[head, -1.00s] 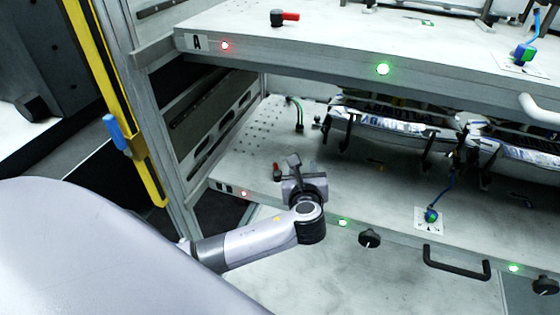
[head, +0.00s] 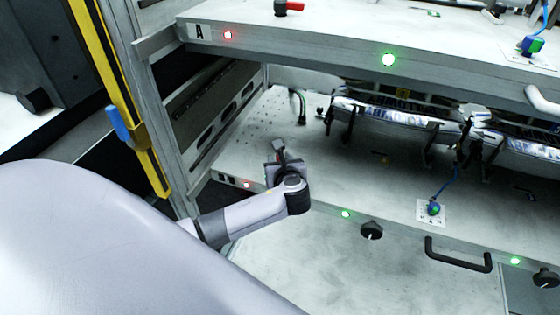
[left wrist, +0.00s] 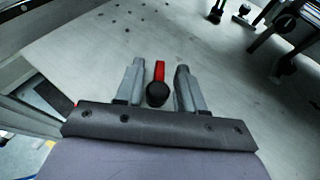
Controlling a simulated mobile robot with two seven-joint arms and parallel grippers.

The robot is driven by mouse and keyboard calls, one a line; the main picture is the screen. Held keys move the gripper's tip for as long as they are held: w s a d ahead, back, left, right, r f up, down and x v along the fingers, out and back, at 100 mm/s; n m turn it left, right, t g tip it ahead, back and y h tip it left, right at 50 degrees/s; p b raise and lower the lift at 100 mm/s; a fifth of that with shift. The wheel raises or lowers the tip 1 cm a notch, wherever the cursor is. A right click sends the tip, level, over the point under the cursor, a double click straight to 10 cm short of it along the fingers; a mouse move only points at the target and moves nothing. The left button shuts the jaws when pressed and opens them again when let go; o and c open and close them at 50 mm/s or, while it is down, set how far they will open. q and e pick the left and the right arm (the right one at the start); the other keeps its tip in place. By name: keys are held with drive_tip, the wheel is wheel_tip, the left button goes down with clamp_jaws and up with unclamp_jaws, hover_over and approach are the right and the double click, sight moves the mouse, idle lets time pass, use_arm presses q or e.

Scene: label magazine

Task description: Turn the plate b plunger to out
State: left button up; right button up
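The plate B plunger (left wrist: 159,73) appears as a red lever on a round black hub, in the left wrist view. It stands on the lower shelf, plate B (head: 340,185), near the left front corner. My left gripper (head: 278,152) is over that corner and hides the plunger in the head view. In the left wrist view my left gripper (left wrist: 160,72) is open, one finger on each side of the red lever, with a visible gap on both sides. The lever points away from the wrist. My right gripper is not in view.
Upper plate A (head: 300,38) overhangs plate B, with a similar red lever (head: 289,7) on it. Black clamps (head: 346,125) and silver packs (head: 385,117) stand at the back. A black knob (head: 371,230) and handle (head: 457,255) stick out along plate B's front edge.

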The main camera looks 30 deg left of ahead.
use_arm(q)
drive_tip(key=c, duration=0.7)
drive_tip(key=shift+g, duration=0.3)
drive_tip(key=n+g+y, duration=0.2)
drive_tip(key=n, duration=0.1)
drive_tip(key=shift+p, duration=0.3)
drive_tip(key=shift+n+g+y+b, duration=0.55)
drive_tip(key=shift+n+g+y, duration=0.25)
drive_tip(key=shift+n+g, duration=0.7)
drive_tip(key=shift+s+g, duration=0.1)
drive_tip(key=shift+g, duration=0.2)
drive_tip(key=o, duration=0.7)
